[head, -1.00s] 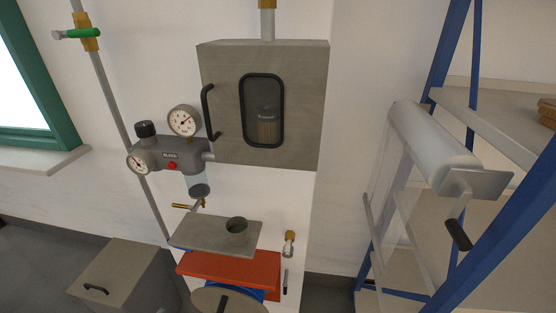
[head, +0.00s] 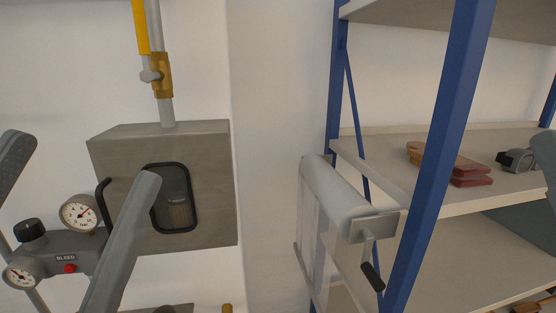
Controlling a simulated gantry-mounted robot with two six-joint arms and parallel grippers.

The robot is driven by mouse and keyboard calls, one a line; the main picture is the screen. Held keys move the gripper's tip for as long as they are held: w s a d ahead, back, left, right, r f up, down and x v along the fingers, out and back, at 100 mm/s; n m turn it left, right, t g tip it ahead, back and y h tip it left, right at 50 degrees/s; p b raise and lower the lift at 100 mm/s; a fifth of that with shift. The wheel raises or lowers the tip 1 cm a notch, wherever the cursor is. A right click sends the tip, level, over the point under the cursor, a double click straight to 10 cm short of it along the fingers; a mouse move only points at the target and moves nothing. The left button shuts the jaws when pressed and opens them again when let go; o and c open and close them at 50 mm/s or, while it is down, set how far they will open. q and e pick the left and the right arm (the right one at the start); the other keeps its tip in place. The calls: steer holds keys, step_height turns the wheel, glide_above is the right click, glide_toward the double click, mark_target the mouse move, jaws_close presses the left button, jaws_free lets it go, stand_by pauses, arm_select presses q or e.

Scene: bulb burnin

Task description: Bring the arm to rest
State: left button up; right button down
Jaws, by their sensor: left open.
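My left gripper (head: 84,158) shows at the lower left as two grey fingers spread wide apart. The chamber's door looks shut. Through its black-framed window (head: 178,185) a dark ribbed object shows dimly. I cannot tell whether the finger touches the chamber. A grey piece at the right edge looks like part of my right arm; no right gripper jaws can be made out.
A gauge block (head: 72,244) marked BLEED is at lower left, partly covered by my finger. A brass valve (head: 162,75) with a yellow lever is above the chamber.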

arm_select(q)
steer(key=a+r+n+t+y, duration=0.2)
steer(key=a+n+y, duration=0.3)
steer(key=n+y, duration=0.3)
step_height(320, 180, up, 38)
steer(key=p, duration=3.8)
steer(key=shift+d+f+h, duration=0.25)
steer(key=shift+d+h, duration=0.05)
steer(key=shift+d, duration=0.05)
